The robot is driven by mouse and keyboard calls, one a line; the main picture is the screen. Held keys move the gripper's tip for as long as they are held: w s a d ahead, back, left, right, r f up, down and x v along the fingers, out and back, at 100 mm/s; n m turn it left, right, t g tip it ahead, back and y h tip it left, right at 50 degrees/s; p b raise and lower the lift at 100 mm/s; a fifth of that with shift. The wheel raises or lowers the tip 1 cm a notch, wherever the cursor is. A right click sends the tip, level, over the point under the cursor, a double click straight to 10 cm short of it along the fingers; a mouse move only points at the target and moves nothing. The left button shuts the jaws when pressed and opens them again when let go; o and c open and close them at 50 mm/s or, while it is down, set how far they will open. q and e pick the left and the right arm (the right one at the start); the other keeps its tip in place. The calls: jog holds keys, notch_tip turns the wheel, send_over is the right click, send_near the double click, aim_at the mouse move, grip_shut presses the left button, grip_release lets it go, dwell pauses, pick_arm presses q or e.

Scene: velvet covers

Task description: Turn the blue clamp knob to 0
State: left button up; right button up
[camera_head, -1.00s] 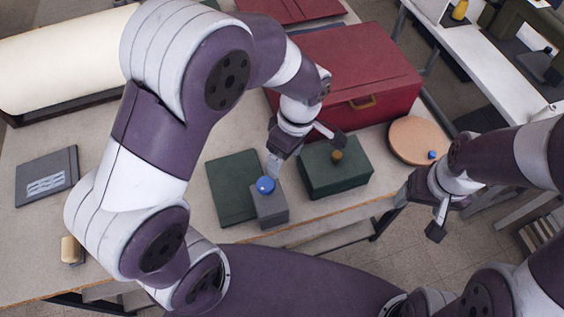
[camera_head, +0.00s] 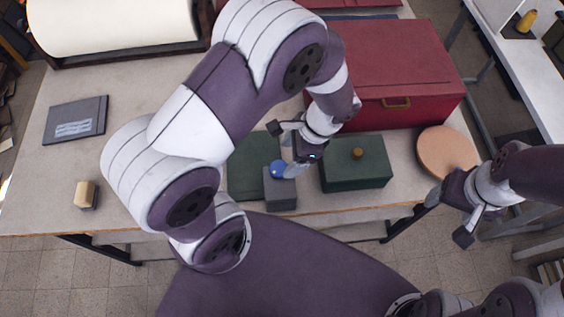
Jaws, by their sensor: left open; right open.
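The blue clamp knob (camera_head: 278,168) is a small round knob on top of a grey block (camera_head: 281,191) near the table's front edge. My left gripper (camera_head: 283,150) is open, pointing down from behind the knob. One grey finger comes down at the knob's right side, and the other, dark-tipped finger is spread out to the upper left. I cannot tell whether the near finger touches the knob. No scale or 0 mark is readable on the block. My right gripper (camera_head: 448,216) is open and empty, off the table's right front edge.
A flat green book-like cover (camera_head: 249,178) lies behind and left. A red case (camera_head: 395,75), a round tan disc (camera_head: 445,152) and a grey book (camera_head: 76,120) are further off.

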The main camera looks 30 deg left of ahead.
aim_at(279, 168)
pick_arm(q)
jog(key=x, duration=0.5)
jog(key=shift+s+a+p, duration=0.1)
jog(key=shift+s+p, duration=0.05)
jog(key=shift+p, duration=0.15)
jog(key=shift+f, duration=0.25)
jog(key=shift+c, duration=0.3)
jog(key=c, duration=1)
jog(key=shift+o, duration=0.2)
